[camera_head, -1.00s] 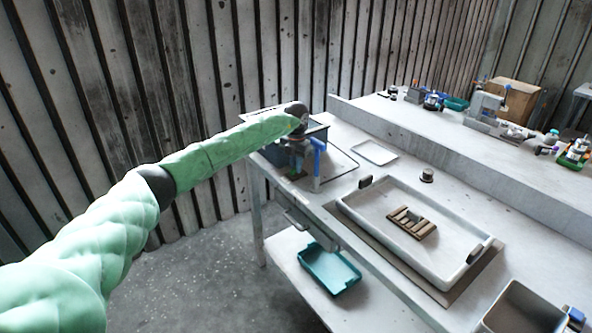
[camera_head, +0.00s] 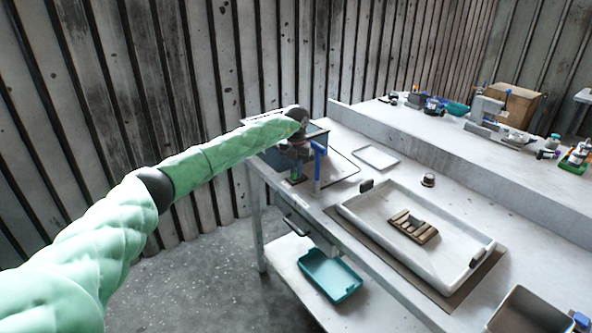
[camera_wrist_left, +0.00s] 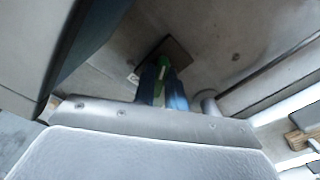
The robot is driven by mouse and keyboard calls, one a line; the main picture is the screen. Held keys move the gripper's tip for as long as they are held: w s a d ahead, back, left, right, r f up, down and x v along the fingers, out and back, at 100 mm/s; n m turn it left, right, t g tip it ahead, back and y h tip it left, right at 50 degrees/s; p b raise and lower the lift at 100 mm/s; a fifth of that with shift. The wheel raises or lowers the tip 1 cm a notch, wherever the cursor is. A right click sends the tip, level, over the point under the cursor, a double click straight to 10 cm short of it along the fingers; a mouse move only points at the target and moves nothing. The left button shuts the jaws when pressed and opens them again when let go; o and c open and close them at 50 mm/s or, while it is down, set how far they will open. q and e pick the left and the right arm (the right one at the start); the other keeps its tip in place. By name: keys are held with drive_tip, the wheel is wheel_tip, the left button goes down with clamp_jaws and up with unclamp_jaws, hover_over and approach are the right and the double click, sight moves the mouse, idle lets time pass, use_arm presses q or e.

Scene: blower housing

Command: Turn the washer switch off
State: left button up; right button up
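The washer appears to be the dark blue-grey box (camera_head: 312,137) at the far left end of the table, partly behind my left arm. Its dark side (camera_wrist_left: 95,35) seems to fill the upper left of the left wrist view. My left gripper (camera_head: 299,172) points down in front of the box. In the left wrist view, the blue fingers (camera_wrist_left: 161,88) are close together over a small green part (camera_wrist_left: 158,72), perhaps the switch, beside a brown plate (camera_wrist_left: 174,52). I cannot tell whether the fingers touch it or grip it. My right gripper is out of view.
A white tray (camera_head: 368,212) with a brown slotted block (camera_head: 413,226) lies on the table. A small dark knob (camera_head: 428,180) stands behind it. A flat white dish (camera_head: 376,157) lies near the box. A teal bin (camera_head: 330,277) sits on the lower shelf.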

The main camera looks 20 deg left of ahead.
use_arm(q)
drive_tip(key=o, duration=0.4)
drive_tip(key=shift+w+r, duration=0.1)
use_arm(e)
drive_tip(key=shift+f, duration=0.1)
